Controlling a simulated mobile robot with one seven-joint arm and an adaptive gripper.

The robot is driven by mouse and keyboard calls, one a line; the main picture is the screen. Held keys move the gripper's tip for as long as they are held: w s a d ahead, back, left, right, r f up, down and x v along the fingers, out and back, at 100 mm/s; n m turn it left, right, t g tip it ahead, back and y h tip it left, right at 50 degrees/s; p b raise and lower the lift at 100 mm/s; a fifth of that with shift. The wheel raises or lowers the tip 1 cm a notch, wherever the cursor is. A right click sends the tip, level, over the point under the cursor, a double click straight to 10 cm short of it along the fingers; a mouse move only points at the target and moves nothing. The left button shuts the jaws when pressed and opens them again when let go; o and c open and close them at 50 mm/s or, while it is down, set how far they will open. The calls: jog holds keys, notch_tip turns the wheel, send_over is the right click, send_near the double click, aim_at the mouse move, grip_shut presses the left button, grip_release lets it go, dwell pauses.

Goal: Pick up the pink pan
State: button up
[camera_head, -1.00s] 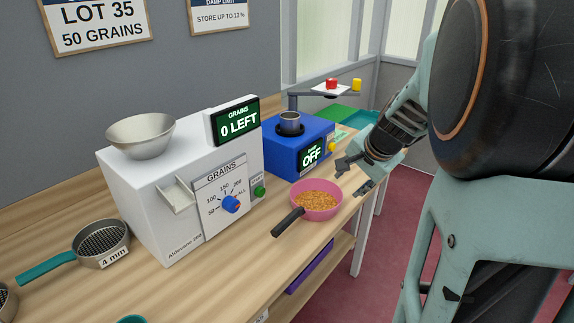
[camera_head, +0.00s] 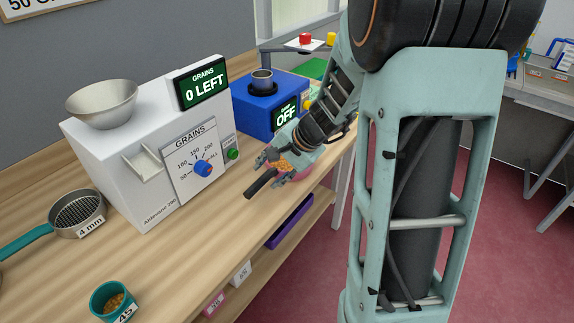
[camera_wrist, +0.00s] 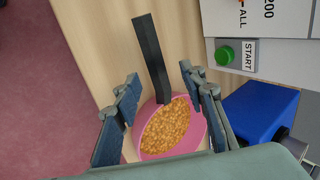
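The pink pan (camera_head: 299,185) stands near the front edge of the wooden bench, holding golden grains. Its black handle (camera_head: 260,184) points toward the lower left. My gripper (camera_head: 271,170) is open over the pan and partly hides it. In the wrist view, the pan (camera_wrist: 190,144) lies below and between the two spread fingers of my gripper (camera_wrist: 160,76), and its handle (camera_wrist: 152,58) runs up between the fingertips. The fingers look apart from the handle on both sides. Contact with the rim cannot be told.
A white grain counter (camera_head: 112,190) reading 0 LEFT stands left of the pan. A blue device (camera_head: 252,107) reading OFF is behind. A 4 mm sieve (camera_head: 77,212) and teal cup (camera_head: 111,301) are at the left. A lower shelf (camera_head: 262,258) holds small boxes. Bare bench lies in front of the counter.

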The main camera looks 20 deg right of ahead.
aim_at(266, 177)
jog(key=shift+x, duration=2.3)
jog(key=shift+d+f, duration=0.1)
jog(key=shift+d, duration=0.05)
jog(key=shift+c, duration=0.5)
grip_shut()
